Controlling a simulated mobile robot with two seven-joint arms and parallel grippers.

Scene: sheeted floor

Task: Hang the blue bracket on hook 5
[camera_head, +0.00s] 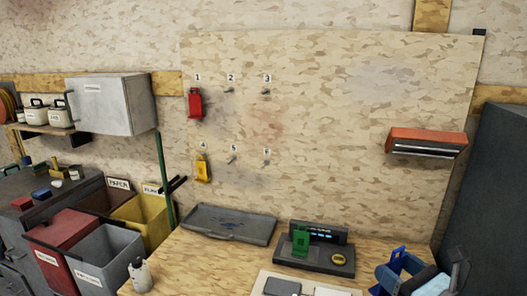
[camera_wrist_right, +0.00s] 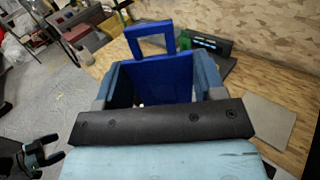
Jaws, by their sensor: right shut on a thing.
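The blue bracket (camera_head: 388,268) is in my right gripper (camera_head: 409,276), at the lower right of the head view. In the right wrist view the bracket (camera_wrist_right: 158,78) stands between the two fingers, with its square open loop pointing away from my wrist. Hook 5 (camera_head: 232,161) is the middle hook of the lower row on the wooden board, and it is bare. The bracket is well below and to the right of it. What appears to be my left gripper (camera_wrist_right: 40,152) shows at the lower left of the right wrist view; its jaws are unclear.
A red bracket (camera_head: 195,104) hangs at hook 1 and a yellow one (camera_head: 203,168) at hook 4. A green bracket (camera_head: 301,243) stands on a dark device on the bench. A grey tray (camera_head: 228,222) lies below the hooks. An orange-topped fixture (camera_head: 427,141) juts out at right.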

